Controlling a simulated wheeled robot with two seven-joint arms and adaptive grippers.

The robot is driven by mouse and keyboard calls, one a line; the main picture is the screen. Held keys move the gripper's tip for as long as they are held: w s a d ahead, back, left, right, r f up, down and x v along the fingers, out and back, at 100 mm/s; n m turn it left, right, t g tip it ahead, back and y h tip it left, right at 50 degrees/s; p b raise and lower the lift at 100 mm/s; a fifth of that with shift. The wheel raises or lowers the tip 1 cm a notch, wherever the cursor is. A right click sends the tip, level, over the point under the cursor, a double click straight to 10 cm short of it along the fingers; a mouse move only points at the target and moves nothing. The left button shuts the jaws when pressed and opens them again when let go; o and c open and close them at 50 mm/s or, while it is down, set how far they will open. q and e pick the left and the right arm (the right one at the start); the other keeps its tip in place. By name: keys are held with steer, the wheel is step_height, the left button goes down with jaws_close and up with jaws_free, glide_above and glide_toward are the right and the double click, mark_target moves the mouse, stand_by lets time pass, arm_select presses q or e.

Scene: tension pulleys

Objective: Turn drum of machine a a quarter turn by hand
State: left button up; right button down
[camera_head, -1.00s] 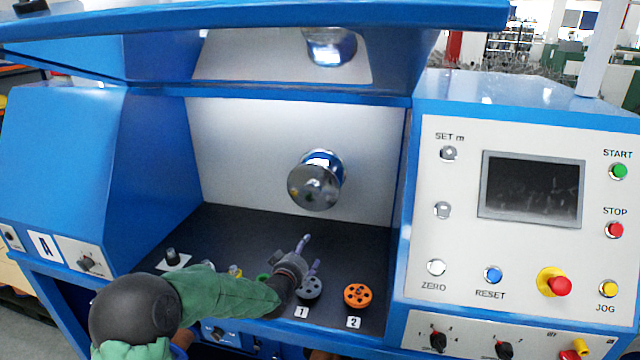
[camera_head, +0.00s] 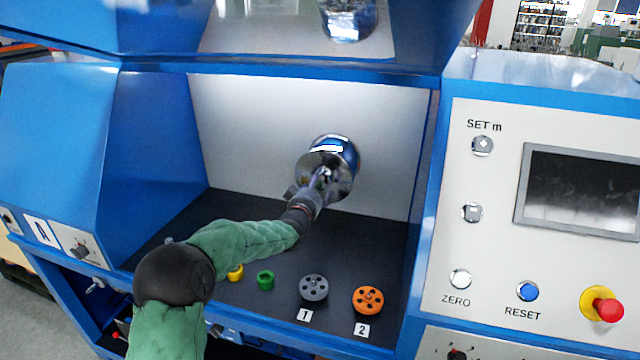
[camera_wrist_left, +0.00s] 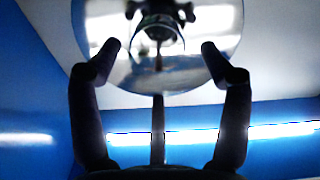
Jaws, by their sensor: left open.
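The drum (camera_head: 331,158) of machine A is a shiny chrome cylinder with a blue band, sticking out of the pale back wall. In the left wrist view its mirror-like round face (camera_wrist_left: 190,70) fills the upper middle. My left gripper (camera_head: 318,183) is right in front of the drum's lower face. In the wrist view its dark fingers (camera_wrist_left: 160,50) are spread apart with nothing between them, in front of the drum's face. Whether a fingertip touches the drum, I cannot tell. The label A (camera_head: 41,232) is on the machine's left front. My right gripper does not show.
A grey pulley (camera_head: 313,288) and an orange pulley (camera_head: 367,299) lie on the dark shelf by labels 1 and 2. Green (camera_head: 265,281) and yellow (camera_head: 236,272) pieces lie beside my forearm. A raised blue cover (camera_head: 240,55) hangs above; a control panel (camera_head: 560,130) stands right.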

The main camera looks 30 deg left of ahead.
mark_target(321, 179)
arm_select(q)
steer(key=shift+x, duration=1.6)
